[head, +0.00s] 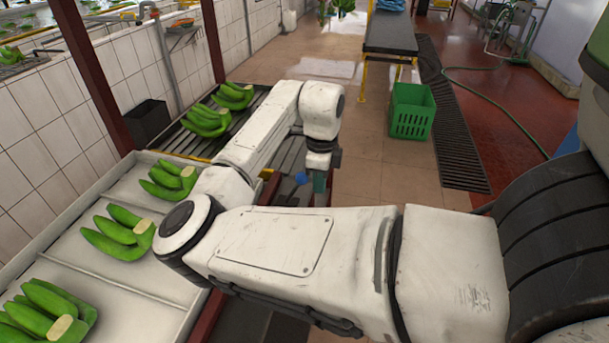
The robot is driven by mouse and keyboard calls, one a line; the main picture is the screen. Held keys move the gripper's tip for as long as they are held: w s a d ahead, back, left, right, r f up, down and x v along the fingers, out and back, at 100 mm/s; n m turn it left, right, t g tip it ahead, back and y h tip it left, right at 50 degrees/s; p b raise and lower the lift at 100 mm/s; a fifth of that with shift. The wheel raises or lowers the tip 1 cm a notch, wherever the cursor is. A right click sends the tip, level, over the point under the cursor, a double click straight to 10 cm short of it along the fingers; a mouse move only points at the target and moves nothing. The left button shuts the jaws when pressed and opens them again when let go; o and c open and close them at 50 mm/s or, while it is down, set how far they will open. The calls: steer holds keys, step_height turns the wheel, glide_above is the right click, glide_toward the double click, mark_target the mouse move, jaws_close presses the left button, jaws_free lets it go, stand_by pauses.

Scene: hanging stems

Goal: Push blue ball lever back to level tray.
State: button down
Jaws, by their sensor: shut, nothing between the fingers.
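The blue ball (301,179) of the lever shows as a small round knob just left of my gripper. Most of its lever is hidden or too small to make out. My gripper (319,186) points down at the end of my arm, shut and empty, close beside the ball on its right; I cannot tell whether they touch. A pale tray (125,272) with green banana bunches runs along the left. Beyond it is a dark slatted surface (262,98) with more bunches. My arm hides part of both, and I cannot tell whether the tray is level.
A dark red post (95,70) stands at the left by the tiled wall. A black bin (147,122) is beside the dark slatted surface. A green crate (411,112) stands on the floor near a drain grate (455,140).

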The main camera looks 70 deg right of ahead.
steer(key=shift+f, duration=0.7)
steer(key=b, duration=0.1)
glide_above(286, 198)
steer(key=shift+s+r+p, duration=0.15)
steer(key=shift+s+p, duration=0.2)
steer(key=shift+s, duration=0.25)
step_height(286, 198, up, 10)
steer(key=p, duration=0.8)
stand_by(0.7)
stand_by(0.4)
